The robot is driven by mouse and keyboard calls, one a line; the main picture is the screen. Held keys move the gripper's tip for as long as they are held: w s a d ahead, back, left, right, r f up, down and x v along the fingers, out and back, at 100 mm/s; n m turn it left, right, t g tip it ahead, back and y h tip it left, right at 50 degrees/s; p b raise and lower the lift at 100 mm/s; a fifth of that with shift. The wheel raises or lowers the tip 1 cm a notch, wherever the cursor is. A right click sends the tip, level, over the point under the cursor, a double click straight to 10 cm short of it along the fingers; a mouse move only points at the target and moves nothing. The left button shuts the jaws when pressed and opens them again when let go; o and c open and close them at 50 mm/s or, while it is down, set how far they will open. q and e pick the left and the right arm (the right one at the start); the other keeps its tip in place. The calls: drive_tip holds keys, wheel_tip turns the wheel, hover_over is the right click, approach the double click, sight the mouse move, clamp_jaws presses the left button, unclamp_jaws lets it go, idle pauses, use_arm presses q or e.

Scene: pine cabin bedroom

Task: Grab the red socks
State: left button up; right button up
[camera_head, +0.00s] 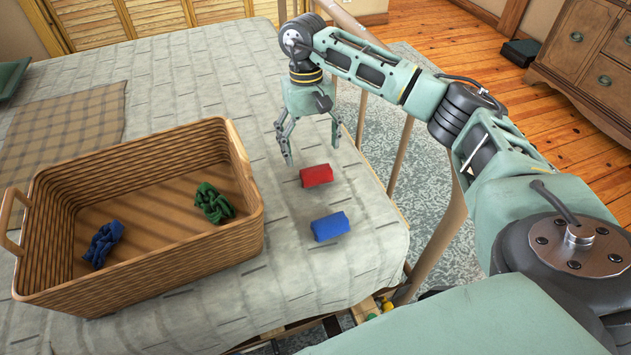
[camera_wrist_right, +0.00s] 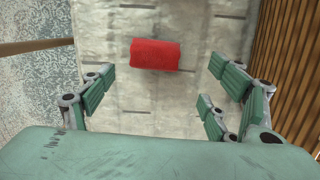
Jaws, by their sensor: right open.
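The red socks (camera_head: 316,176) are a small folded bundle lying on the grey bedspread to the right of the basket. They also show in the right wrist view (camera_wrist_right: 155,54), ahead of the fingers and between their lines. My right gripper (camera_head: 311,150) is open and empty, pointing down above the bed, just behind the red socks in the head view. Its spread fingers also show in the right wrist view (camera_wrist_right: 158,92), and nothing is between them. My left gripper is not in view.
A blue folded bundle (camera_head: 330,226) lies just in front of the red socks. A wicker basket (camera_head: 240,243) stands to their left, holding a blue bundle (camera_head: 103,243) and a green bundle (camera_head: 213,203). The bed's wooden rail and posts (camera_head: 400,155) run along the right edge.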

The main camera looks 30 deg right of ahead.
sight(315, 167)
drive_tip(key=f, duration=0.4)
drive_tip(key=s+f, duration=0.1)
drive_tip(key=f, duration=0.1)
drive_tip(key=shift+s+d+f+b, duration=0.1)
drive_tip(key=shift+d+f+b, duration=0.15)
drive_tip(key=shift+b, duration=0.05)
drive_tip(key=shift+f, duration=0.5)
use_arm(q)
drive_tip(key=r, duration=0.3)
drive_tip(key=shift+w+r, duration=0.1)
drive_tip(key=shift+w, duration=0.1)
use_arm(e)
drive_tip(key=shift+c, duration=0.5)
drive_tip(key=c, duration=0.9)
drive_tip(key=shift+r, duration=0.1)
